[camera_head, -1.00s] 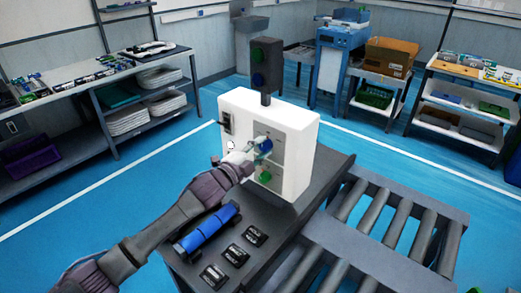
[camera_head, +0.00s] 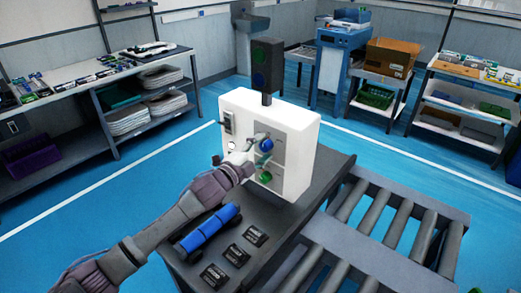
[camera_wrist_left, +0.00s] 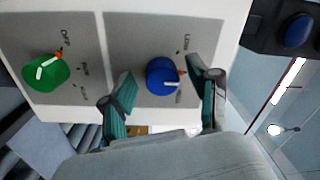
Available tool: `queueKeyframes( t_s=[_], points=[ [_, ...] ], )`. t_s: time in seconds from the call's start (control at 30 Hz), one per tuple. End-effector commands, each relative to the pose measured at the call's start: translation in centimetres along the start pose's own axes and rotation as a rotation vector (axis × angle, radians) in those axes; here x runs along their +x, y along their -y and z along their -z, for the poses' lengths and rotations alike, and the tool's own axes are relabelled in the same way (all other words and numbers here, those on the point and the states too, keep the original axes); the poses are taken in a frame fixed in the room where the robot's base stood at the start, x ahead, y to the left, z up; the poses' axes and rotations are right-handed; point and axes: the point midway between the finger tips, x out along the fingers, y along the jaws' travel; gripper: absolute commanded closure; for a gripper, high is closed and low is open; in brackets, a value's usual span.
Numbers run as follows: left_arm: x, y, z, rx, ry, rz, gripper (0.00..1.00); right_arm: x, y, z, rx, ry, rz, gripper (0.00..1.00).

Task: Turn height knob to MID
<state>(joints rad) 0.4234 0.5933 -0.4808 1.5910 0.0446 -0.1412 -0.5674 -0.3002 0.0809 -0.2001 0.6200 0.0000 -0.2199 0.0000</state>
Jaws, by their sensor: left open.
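A white control box (camera_head: 240,105) stands on the dark bench, with a blue knob (camera_head: 266,145) above a green knob (camera_head: 266,177) on its grey panels. My left gripper (camera_head: 260,149) is at the blue knob, its fingers spread. In the left wrist view, the open left gripper (camera_wrist_left: 161,76) has one finger on each side of the blue knob (camera_wrist_left: 161,79), with gaps visible. The blue knob's white pointer has an orange-red tip facing right. The green knob (camera_wrist_left: 45,73) is left of the fingers. The printed labels are too small to read surely. My right gripper is out of view.
A blue cylindrical part (camera_head: 207,230) and several small dark modules (camera_head: 237,254) lie on the bench (camera_head: 195,272) before the box. A signal lamp post (camera_head: 266,62) rises behind it. A roller conveyor (camera_head: 395,225) is at the right.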

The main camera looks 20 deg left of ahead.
Motion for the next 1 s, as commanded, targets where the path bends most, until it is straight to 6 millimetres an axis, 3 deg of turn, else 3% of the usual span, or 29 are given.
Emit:
queueKeyframes(
  t_s=[0.17,0.63,0.8,1.0],
  points=[
    [-1.1,-0.1,-0.1,0.000,0.001,-0.001,0.39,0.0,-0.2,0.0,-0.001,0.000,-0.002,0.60],
    [-10.2,-0.2,0.0,-0.001,0.001,-0.003,0.39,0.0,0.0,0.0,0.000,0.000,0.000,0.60],
    [-11.7,-0.1,0.0,0.000,0.000,-0.001,0.39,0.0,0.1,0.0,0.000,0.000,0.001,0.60],
    [-12.1,0.0,0.0,0.001,0.000,0.000,0.39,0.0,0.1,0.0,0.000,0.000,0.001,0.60]
  ],
)
